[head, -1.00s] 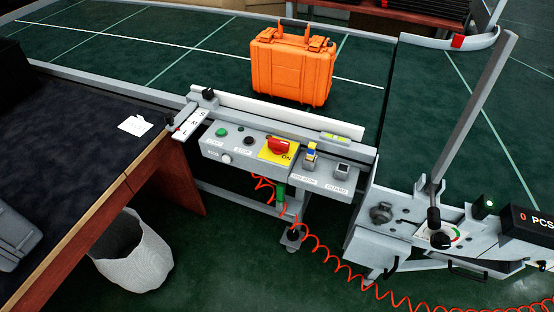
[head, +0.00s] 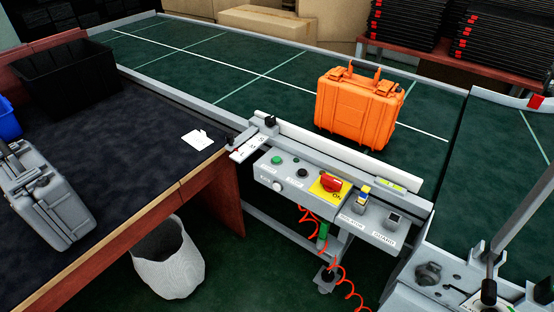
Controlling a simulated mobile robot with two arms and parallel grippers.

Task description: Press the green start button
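The green start button (head: 277,160) is a small round button at the left end of the grey control panel (head: 268,178), seen in the head view. A black button (head: 302,172) sits to its right. Nothing covers the green button. Neither of my grippers is in view.
An orange case (head: 356,108) stands on the green conveyor (head: 240,70) behind the panel. A dark table (head: 130,165) at left holds a grey case (head: 50,200) and a black bin (head: 75,82). A white waste basket (head: 168,262) and a coiled red cable (head: 335,262) are below.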

